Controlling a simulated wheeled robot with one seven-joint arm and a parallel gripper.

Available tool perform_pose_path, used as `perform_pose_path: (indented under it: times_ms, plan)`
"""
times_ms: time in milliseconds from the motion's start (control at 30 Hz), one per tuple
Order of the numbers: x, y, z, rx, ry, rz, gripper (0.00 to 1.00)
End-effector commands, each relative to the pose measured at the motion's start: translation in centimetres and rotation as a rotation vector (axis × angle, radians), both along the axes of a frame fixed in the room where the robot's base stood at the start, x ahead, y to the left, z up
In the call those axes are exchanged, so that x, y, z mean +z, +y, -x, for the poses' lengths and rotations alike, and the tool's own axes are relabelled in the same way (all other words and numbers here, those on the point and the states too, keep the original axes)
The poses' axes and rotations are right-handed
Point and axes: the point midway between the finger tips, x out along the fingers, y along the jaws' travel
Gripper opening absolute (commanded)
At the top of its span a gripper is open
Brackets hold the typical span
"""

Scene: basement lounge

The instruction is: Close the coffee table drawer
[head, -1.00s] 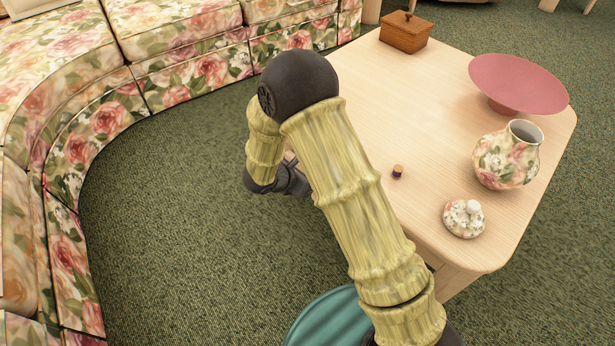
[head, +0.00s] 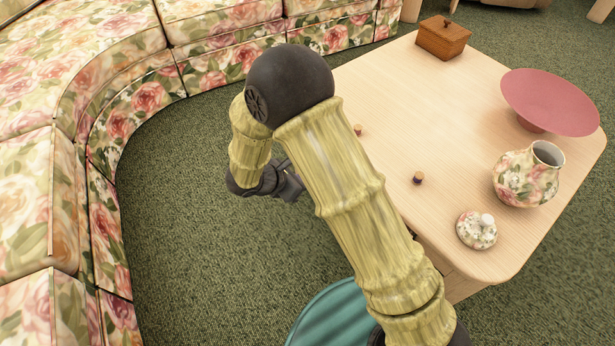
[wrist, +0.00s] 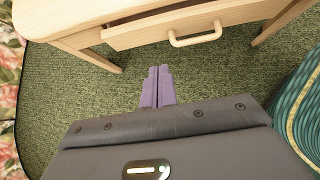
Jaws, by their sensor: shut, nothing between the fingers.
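The coffee table (head: 400,110) is light wood and stands at the right in the head view. Its drawer (wrist: 190,24) shows at the top of the wrist view, with a pale wooden loop handle (wrist: 195,36) on its front. The drawer front stands out from the table frame, with a strip of its inside showing above it, so it is partly open. My gripper (wrist: 158,70) is shut and empty, with its purple fingers over the carpet short of the drawer front. It does not touch the handle. In the head view my arm hides the drawer side of the table.
On the tabletop are a wooden box (head: 443,38), a pink bowl (head: 550,98), a floral vase (head: 526,178), its lid (head: 476,230) and two small corks (head: 418,178). A floral sofa (head: 140,95) curves along the left. Green carpet (head: 200,240) between sofa and table is clear.

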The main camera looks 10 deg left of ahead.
Motion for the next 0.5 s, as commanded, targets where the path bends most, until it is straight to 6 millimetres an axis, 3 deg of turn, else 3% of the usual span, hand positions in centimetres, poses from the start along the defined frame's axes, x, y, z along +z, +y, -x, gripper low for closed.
perform_pose_path:
  times_ms: [133, 267, 300, 367, 500]
  plan:
    - [-0.1, 0.0, 0.0, 0.000, 0.000, 0.000, 0.00]
    - [0.4, -0.7, -0.1, -0.028, 0.001, -0.011, 0.26]
    - [0.8, -1.3, -0.2, -0.056, 0.001, -0.022, 0.33]
    - [1.8, -2.6, -0.1, -0.122, 0.004, -0.049, 0.33]
    - [5.2, -7.3, 0.8, -0.390, 0.005, -0.173, 0.33]
